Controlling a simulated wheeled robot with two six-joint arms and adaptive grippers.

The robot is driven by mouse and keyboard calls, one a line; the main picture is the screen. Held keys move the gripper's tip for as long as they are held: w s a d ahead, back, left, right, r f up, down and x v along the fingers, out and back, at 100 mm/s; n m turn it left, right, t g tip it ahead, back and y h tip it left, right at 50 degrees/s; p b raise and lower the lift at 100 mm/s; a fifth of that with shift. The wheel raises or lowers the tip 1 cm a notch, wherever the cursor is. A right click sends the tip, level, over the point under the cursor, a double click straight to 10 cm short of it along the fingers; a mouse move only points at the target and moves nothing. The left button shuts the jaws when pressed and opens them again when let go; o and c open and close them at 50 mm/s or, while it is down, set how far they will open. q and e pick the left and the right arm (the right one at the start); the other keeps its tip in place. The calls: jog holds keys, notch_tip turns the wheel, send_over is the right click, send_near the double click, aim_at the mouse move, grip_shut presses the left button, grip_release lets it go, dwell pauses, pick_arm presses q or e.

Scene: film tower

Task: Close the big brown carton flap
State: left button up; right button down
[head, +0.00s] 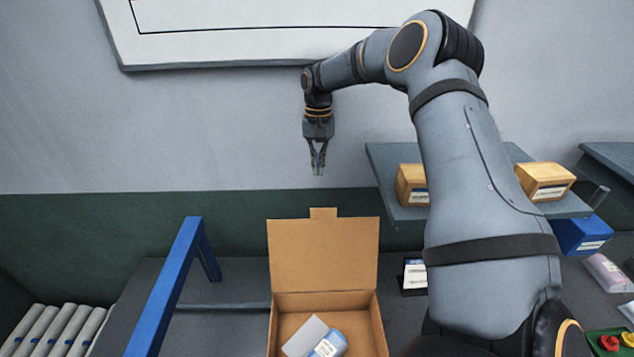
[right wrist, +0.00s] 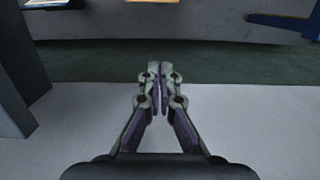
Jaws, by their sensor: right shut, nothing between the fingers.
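The big brown carton (head: 283,310) stands on the table at the bottom middle of the head view. Its flap (head: 323,254) stands up at the back edge, open, with a small tab on top. A white card (head: 304,337) and a blue-and-white bottle (head: 329,345) lie inside. My right gripper (head: 318,172) is shut and empty, pointing down in the air above and behind the flap, apart from it in the picture. Its closed fingers (right wrist: 160,75) show in the right wrist view, with nothing between them. My left gripper is not in view.
A blue rail (head: 168,285) stands left of the carton, with grey rollers (head: 47,330) further left. A grey shelf (head: 385,165) on the right bears small brown boxes (head: 412,185). A blue box (head: 580,234) sits beneath it. A white panel (head: 250,40) hangs on the wall.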

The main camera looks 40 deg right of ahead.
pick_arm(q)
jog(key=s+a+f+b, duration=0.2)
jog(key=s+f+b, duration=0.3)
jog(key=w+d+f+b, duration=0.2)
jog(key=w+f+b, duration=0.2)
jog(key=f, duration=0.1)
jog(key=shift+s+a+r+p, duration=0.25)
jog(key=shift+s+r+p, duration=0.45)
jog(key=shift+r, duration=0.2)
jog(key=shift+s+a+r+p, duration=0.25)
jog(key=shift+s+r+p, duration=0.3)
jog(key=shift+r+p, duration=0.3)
pick_arm(e)
jog(key=s+a+f, duration=0.4)
jog(key=f, duration=0.3)
jog(key=shift+s+f, duration=0.2)
jog(key=shift+f, duration=0.1)
